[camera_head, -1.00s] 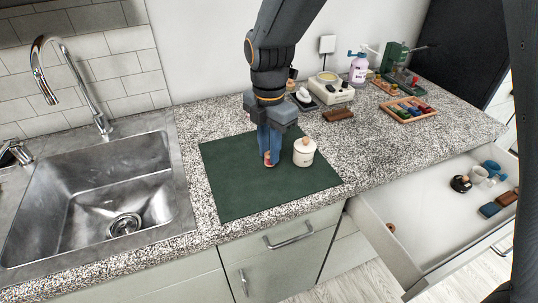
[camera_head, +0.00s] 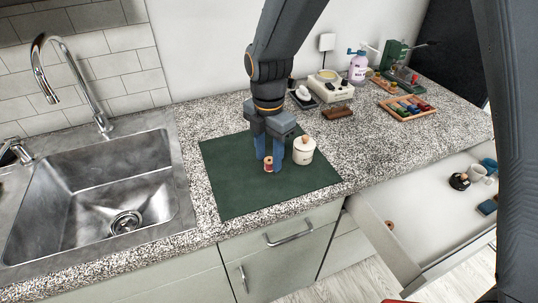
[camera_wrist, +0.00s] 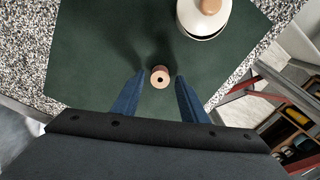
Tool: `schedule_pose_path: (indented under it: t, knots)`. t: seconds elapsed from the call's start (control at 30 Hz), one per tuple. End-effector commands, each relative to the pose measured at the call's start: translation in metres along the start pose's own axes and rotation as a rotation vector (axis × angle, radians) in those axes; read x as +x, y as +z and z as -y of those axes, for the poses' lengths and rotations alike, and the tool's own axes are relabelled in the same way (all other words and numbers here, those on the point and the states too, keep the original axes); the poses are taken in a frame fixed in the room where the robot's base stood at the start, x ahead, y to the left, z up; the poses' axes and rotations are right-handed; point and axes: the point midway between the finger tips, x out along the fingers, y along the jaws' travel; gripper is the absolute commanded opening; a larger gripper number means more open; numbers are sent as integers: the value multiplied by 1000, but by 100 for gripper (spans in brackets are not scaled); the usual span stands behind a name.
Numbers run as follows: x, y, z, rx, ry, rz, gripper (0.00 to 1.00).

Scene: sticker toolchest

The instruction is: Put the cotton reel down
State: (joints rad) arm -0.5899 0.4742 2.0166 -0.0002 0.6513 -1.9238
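The cotton reel (camera_head: 268,164) stands upright on the dark green mat (camera_head: 230,190). It is small, with a reddish middle and pale wooden ends. In the wrist view the reel (camera_wrist: 160,77) shows its round end with a dark hole, between and just beyond my fingertips. My gripper (camera_head: 269,160) is open around the reel, pointing down just above the mat. In the wrist view a gap shows between each blue finger of my gripper (camera_wrist: 158,84) and the reel.
A white lidded jar (camera_head: 303,151) stands on the mat right beside my gripper; it also shows in the wrist view (camera_wrist: 203,18). A sink (camera_head: 110,190) is at left. A wooden tray (camera_head: 405,108) lies at back right. An open drawer (camera_head: 425,215) holds several items. The mat's front is clear.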

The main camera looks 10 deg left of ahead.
Motion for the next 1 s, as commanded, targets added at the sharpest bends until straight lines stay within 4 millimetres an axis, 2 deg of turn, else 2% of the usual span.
schedule_pose_path:
  t: [0.17,0.63,0.8,1.0]
  knots:
    - [-16,1,-2,0,5,2,39]
    - [-104,1,-1,0,4,2,39]
    - [-119,0,-1,0,2,1,39]
    - [-123,0,0,1,0,0,39]
